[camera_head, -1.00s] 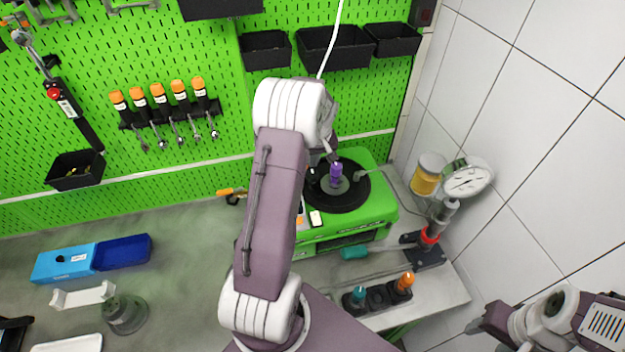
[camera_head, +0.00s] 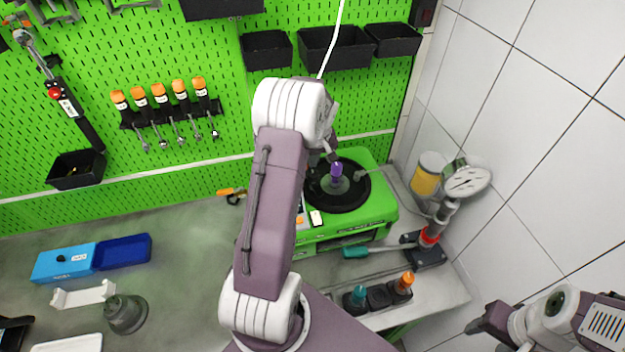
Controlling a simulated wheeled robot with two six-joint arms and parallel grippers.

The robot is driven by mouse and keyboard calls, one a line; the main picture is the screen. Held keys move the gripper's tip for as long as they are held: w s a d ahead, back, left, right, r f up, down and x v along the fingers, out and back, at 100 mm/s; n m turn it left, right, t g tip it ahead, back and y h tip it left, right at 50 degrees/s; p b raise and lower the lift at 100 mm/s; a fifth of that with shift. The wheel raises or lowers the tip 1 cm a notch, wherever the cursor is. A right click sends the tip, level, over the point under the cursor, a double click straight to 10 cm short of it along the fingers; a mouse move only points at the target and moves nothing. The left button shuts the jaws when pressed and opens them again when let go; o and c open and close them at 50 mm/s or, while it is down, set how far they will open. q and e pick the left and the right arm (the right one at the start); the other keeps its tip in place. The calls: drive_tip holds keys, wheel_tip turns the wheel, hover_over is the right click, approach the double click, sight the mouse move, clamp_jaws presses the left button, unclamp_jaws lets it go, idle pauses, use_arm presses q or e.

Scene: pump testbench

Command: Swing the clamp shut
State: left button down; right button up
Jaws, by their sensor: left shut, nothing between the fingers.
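The green test machine (camera_head: 375,212) stands on the bench with a round black plate (camera_head: 352,192) on top. A small upright purple part (camera_head: 337,170) stands near the middle of the plate on a grey piece. I cannot tell for sure which part is the clamp; my arm hides the machine's left side. My left gripper (camera_head: 325,160) is at the plate's far left edge, close to the purple part. It is shut and empty, small and partly hidden by my wrist; I cannot tell whether it touches anything.
A gauge (camera_head: 466,178) and a yellow-banded jar (camera_head: 427,176) stand right of the machine by the tiled wall. A teal-handled tool (camera_head: 356,252) lies in front. A holder with several handled tools (camera_head: 378,297) sits at the front edge.

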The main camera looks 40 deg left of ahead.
use_arm(q)
drive_tip(key=shift+s+a, duration=0.75)
drive_tip(key=shift+s, duration=0.1)
drive_tip(key=shift+s+a+b, duration=0.15)
drive_tip(key=shift+s+a, duration=0.05)
drive_tip(key=shift+s, duration=0.35)
drive_tip(key=shift+s+a+b, duration=0.15)
drive_tip(key=shift+s, duration=0.4)
drive_tip(key=shift+s+d+b, duration=0.1)
drive_tip(key=shift+s+b, duration=0.25)
drive_tip(key=shift+s, duration=0.8)
